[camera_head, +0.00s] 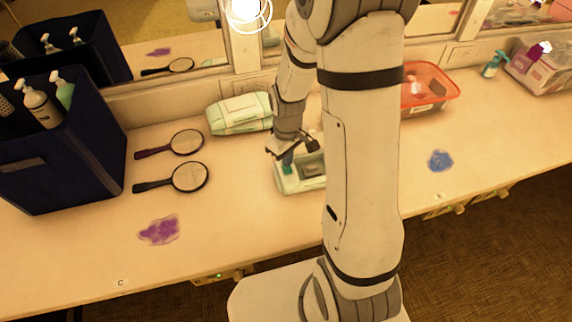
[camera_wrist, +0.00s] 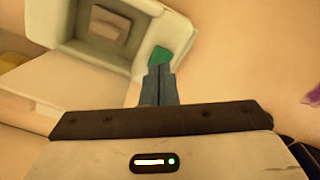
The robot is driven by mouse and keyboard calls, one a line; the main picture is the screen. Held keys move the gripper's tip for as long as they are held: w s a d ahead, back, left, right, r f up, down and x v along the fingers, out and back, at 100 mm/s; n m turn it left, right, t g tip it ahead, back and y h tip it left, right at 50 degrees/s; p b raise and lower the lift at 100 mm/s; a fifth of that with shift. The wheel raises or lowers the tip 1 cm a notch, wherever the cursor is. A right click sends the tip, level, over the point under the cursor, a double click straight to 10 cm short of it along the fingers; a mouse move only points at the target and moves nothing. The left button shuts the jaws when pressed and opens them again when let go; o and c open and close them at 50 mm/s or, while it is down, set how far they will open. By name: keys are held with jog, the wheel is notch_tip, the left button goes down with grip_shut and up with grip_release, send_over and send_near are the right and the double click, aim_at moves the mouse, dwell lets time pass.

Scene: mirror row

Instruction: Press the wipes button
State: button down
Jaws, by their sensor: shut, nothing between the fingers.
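A pale green-white open-topped box (camera_head: 303,184) with a green button (camera_head: 287,169) at its left corner sits on the counter, partly hidden behind my arm. In the wrist view the box (camera_wrist: 178,32) shows a grey-brown block in its recess, and the green button (camera_wrist: 159,54) is at its near corner. My gripper (camera_head: 288,158) points down over the button. Its closed fingertips (camera_wrist: 160,69) appear right at the button's near edge; whether they touch it I cannot tell. The gripper is shut and empty.
A green-white soft pack (camera_head: 240,112) lies behind the box. Two hand mirrors (camera_head: 188,177) and a dark blue bin (camera_head: 60,150) with bottles are at left. A red basket (camera_head: 430,88) is at right. Purple (camera_head: 160,231) and blue (camera_head: 440,161) patches mark the counter.

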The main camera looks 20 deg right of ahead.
jog(key=shift+r+p, duration=1.45)
jog(key=shift+r, duration=0.95)
jog(key=s+r+m+t, duration=0.1)
jog(key=s+r+m, duration=0.2)
jog(key=s+r, duration=0.4)
jog(key=s+r+m+t, duration=0.2)
jog(key=s+r, duration=0.5)
jog(key=r, duration=0.5)
jog(key=shift+s+r+m, duration=0.2)
jog(key=shift+r+m, duration=0.15)
jog(key=shift+m, duration=0.15)
